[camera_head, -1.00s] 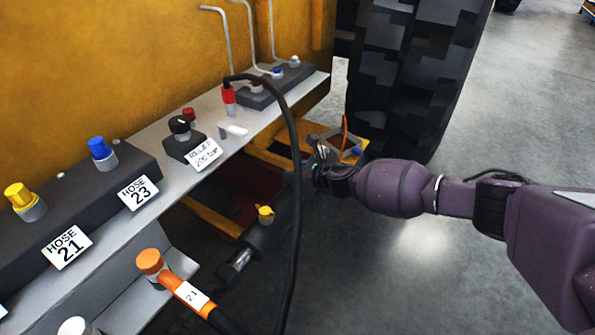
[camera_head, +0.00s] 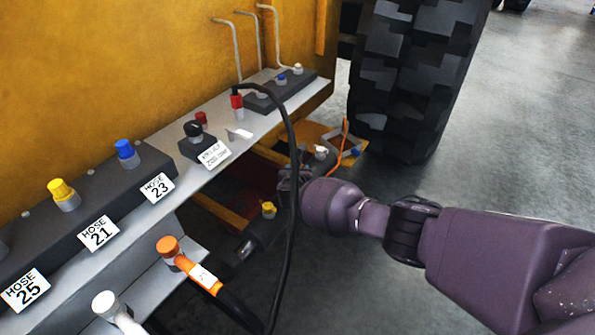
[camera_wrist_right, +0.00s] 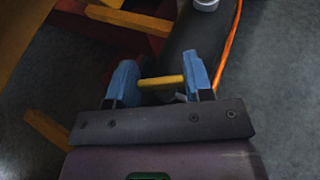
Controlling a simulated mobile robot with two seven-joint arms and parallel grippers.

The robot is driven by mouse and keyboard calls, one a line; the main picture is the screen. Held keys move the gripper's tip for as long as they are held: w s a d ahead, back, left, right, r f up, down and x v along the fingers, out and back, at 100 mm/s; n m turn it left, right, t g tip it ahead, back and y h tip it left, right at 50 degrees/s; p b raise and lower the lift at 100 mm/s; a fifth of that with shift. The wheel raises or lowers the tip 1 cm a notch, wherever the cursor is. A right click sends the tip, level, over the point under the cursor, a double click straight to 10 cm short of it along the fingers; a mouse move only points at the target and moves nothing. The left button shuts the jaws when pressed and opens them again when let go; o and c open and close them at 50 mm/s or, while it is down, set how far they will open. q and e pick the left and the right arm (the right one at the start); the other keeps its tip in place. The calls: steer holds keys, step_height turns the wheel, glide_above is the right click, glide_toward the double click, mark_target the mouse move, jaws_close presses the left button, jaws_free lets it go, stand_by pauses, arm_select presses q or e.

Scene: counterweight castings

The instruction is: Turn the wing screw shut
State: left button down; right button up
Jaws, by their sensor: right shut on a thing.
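A yellow crossbar, which looks like the wing screw (camera_wrist_right: 162,82), sits between the two blue fingertips of my right gripper (camera_wrist_right: 160,82) in the right wrist view. The fingers are shut on it, one at each end. A dark rounded body (camera_wrist_right: 190,45) lies just beyond and under it. In the head view my right wrist reaches in below the grey shelf, and the screw and fingertips are hidden behind the wrist and a black hose (camera_head: 293,150). How far the screw is turned cannot be seen. My left gripper is not in view.
The grey shelf (camera_head: 225,133) carries capped ports, labels and a black knob (camera_head: 193,130). An orange-ended hose (camera_head: 190,266) is in front. A white cap (camera_head: 320,152) and orange cord (camera_head: 344,140) are beyond my wrist. A large tyre (camera_head: 410,80) stands behind; open floor lies right.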

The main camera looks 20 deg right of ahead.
steer(key=m+h, duration=0.1)
steer(key=m+g+h, duration=0.1)
steer(key=m+g+h+b, duration=0.1)
steer(key=shift+f+m+h, duration=0.25)
steer(key=shift+m+h, duration=0.05)
steer(key=shift+r+m+g+h, duration=0.15)
steer(key=shift+m+g+h, duration=0.45)
steer(key=shift+m+g, duration=0.1)
steer(key=o, duration=0.9)
steer(key=shift+r, duration=0.1)
